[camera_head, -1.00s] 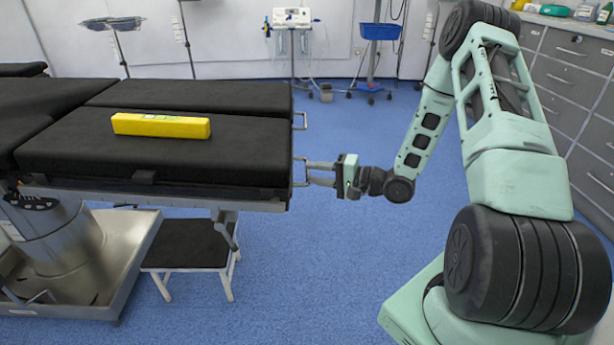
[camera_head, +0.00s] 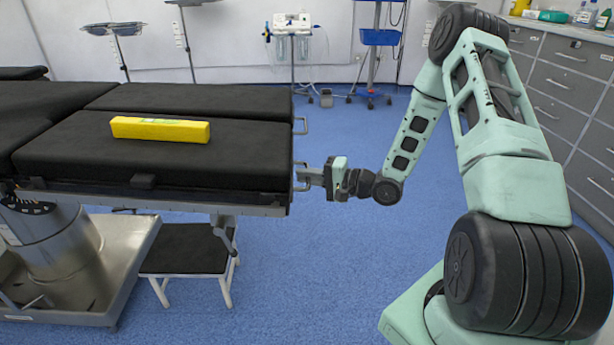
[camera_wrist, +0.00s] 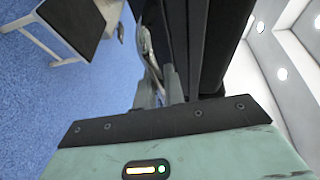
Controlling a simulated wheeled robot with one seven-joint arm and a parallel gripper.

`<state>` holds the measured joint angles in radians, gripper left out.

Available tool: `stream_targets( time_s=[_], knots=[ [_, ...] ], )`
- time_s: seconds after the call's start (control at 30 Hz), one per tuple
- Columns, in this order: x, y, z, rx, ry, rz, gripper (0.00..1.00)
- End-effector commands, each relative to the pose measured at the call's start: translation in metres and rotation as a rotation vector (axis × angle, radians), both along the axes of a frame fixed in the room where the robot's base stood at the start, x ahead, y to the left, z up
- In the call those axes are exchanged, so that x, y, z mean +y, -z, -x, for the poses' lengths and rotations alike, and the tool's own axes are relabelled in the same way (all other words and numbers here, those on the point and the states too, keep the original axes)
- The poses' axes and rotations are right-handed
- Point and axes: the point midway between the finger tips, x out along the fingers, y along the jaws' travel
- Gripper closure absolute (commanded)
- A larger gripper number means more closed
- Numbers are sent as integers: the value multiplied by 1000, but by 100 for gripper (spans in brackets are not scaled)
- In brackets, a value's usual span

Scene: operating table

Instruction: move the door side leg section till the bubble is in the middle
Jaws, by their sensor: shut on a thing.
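The near leg section (camera_head: 75,157) is a black pad at the end of the operating table, looking close to level. A yellow spirit level (camera_head: 160,130) lies across its top; its bubble is too small to make out. A metal handle (camera_head: 301,184) sticks out from the section's right end. My gripper (camera_head: 304,177) is at this handle, reaching in from the right, its fingers shut on it. In the wrist view, the dark underside and edge of the section (camera_wrist: 195,40) fill the middle; the fingertips are mostly hidden there.
A step stool (camera_head: 186,250) stands under the near section, beside the metal table base (camera_head: 110,270). Blue floor on the right is free up to the grey drawers (camera_head: 570,80).

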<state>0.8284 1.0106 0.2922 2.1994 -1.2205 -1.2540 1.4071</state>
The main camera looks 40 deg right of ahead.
Motion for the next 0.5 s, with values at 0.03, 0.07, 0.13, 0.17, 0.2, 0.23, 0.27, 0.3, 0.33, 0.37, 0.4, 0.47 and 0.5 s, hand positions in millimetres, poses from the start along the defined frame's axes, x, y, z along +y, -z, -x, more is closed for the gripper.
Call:
stream_targets(
  time_s=[0.03,0.07,0.13,0.17,0.2,0.23,0.27,0.3,0.33,0.37,0.4,0.47,0.5],
  knots=[
    [-1,-7,-1,-3,2,4,100],
    [-2,-10,-1,-1,2,7,100],
    [-2,-18,-1,3,2,14,100],
    [-2,-22,-1,5,3,18,100],
    [-3,-28,-1,8,3,24,100],
    [-3,-33,-1,11,3,29,100],
    [-3,-37,-1,14,3,33,100],
    [-4,-43,0,19,4,40,100],
    [-4,-47,0,22,4,46,100],
    [-5,-52,0,25,4,51,100],
    [-5,-57,0,30,4,58,100],
    [-5,-64,1,36,4,66,100],
    [-6,-68,1,40,3,73,100]
  ],
)
